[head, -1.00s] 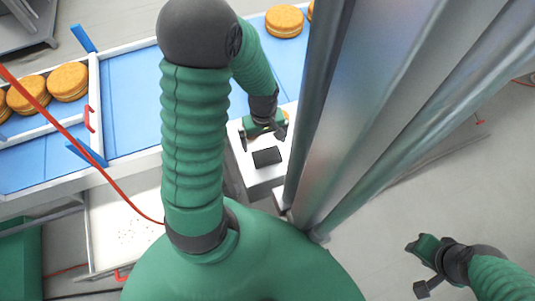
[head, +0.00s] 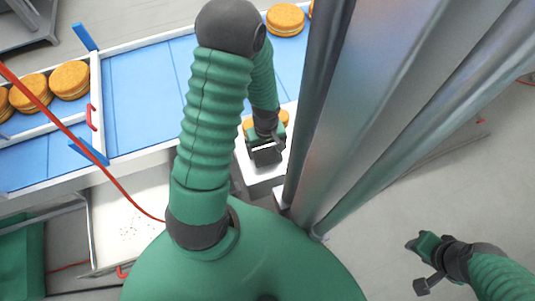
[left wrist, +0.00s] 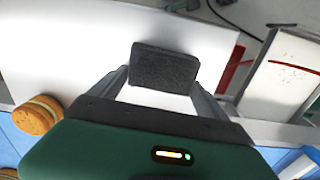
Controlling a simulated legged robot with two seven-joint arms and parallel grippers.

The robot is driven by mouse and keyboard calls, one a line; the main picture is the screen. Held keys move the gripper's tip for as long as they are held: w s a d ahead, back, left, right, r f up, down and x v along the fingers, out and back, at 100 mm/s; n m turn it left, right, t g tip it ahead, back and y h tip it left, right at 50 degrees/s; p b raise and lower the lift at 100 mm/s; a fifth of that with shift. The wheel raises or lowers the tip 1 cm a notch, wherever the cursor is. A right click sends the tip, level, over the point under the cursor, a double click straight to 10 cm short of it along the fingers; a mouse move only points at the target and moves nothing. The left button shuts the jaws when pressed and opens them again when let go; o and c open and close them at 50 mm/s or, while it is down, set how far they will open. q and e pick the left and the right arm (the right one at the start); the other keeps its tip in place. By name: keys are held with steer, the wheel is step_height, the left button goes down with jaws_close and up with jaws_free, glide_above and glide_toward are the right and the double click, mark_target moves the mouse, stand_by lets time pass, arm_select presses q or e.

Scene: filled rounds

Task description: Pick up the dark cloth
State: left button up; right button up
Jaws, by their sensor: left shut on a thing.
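The dark cloth (head: 267,155) is a small, nearly black, folded-looking rectangle at the white stand beside the conveyor. In the left wrist view the cloth (left wrist: 164,67) sits between the two fingertips. My left gripper (head: 265,147) is shut on it, low over the stand; the fingers also show in the left wrist view (left wrist: 162,82). Whether the cloth still touches the stand is hard to tell. My right gripper (head: 417,266) is open and empty over the floor at the lower right.
The white stand (head: 256,172) has a filled round (left wrist: 37,116) close to the left gripper. A blue conveyor (head: 145,100) with several filled rounds (head: 70,80) runs behind. A red cable (head: 85,145) crosses at the left. A metal column (head: 375,110) stands right of the stand.

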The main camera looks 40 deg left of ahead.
arm_select(q)
steer(key=shift+c, duration=0.9)
